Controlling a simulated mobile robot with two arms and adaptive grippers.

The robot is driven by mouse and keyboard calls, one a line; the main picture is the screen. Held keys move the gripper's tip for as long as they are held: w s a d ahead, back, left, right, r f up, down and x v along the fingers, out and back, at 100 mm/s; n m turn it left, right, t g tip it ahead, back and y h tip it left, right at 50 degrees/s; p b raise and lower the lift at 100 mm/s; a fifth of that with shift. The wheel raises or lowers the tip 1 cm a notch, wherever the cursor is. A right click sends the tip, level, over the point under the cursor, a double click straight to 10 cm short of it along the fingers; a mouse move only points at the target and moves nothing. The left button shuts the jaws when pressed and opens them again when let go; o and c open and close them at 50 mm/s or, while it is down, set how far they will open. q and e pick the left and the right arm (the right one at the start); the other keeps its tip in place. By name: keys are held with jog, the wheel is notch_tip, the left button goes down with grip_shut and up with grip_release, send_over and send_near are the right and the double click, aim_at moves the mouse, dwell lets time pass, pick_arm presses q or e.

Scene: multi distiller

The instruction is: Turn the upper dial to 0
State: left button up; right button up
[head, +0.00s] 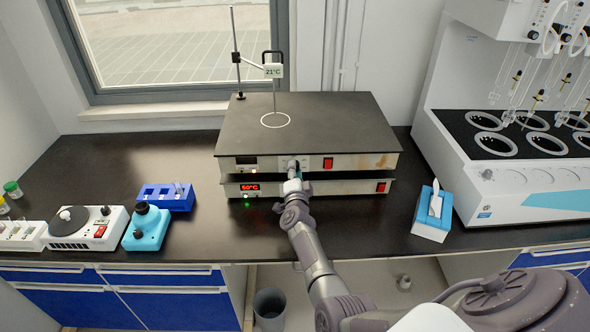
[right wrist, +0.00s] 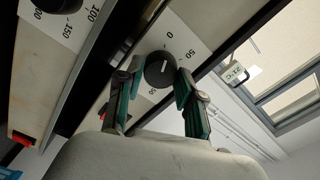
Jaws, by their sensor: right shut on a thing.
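Two flat heating plates are stacked on the bench. The upper plate (head: 310,125) has a black top, a dark display and a front dial, which my gripper covers in the head view. My right gripper (head: 292,172) is at that dial. In the right wrist view, the upper dial (right wrist: 159,69) is a round black knob on a pale panel, and the right gripper's fingers (right wrist: 157,82) are shut on its two sides. A "0" is printed near the knob; I cannot read its setting surely. The lower plate (head: 345,188) shows a red 50°C. My left gripper is not in view.
A stand with a 21°C thermometer (head: 273,71) rises behind the upper plate. A tissue box (head: 433,212) and a large white apparatus (head: 470,190) stand to the right. A blue rack (head: 166,198), a teal device (head: 147,228) and a white stirrer (head: 88,227) stand to the left.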

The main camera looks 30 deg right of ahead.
jog(key=shift+n, duration=0.6)
jog(key=o, duration=1.1)
jog(key=shift+o, duration=0.2)
